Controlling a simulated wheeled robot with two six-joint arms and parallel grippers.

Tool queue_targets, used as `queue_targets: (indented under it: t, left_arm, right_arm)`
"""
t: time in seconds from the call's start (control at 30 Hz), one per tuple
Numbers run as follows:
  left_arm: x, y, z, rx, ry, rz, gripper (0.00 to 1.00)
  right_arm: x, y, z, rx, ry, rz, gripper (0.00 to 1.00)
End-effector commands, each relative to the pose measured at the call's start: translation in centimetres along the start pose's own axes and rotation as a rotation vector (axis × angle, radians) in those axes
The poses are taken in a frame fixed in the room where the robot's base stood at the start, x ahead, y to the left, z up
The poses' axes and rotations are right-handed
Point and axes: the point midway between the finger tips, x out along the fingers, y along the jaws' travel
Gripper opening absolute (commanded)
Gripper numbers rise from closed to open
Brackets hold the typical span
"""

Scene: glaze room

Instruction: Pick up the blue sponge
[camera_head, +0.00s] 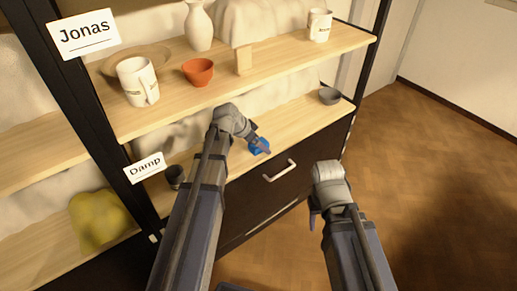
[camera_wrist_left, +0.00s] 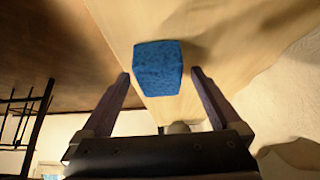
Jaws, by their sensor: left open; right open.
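The blue sponge (camera_head: 261,148) sits on the lower wooden shelf near its front edge, partly hidden by my left gripper (camera_head: 256,143). In the left wrist view the sponge (camera_wrist_left: 158,68) is a blue block on the pale wood. It shows between the two fingertips of my left gripper (camera_wrist_left: 160,76), which is open, with a gap on each side. My right gripper (camera_head: 313,212) is in front of the drawer, away from the sponge; its fingers are mostly hidden by its wrist.
A small grey bowl (camera_head: 329,96) stands at the right of the lower shelf, and a dark cup (camera_head: 175,176) at its left. The upper shelf (camera_head: 290,62) holds mugs, a vase and an orange bowl (camera_head: 198,72). A drawer handle (camera_head: 280,171) is below. Floor is clear at right.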

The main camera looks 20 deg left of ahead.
Motion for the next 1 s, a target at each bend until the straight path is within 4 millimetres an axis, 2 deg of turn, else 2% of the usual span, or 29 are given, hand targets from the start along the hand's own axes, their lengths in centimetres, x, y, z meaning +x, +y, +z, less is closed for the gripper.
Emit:
queue_targets:
  t: [0.07, 0.83, 1.0]
  left_arm:
    - [-0.07, 0.0, -0.02, 0.0, 0.0, 0.0, 0.96]
    - [-0.08, -0.01, 0.0, 0.0, 0.0, 0.0, 0.1]
    - [-0.08, -0.01, 0.0, 0.0, 0.0, 0.0, 0.09]
  right_arm:
    - [-0.07, 0.01, 0.0, 0.0, 0.0, 0.0, 0.5]
    - [-0.06, 0.01, 0.01, 0.0, 0.0, 0.0, 0.5]
    - [-0.06, 0.01, 0.01, 0.0, 0.0, 0.0, 0.5]
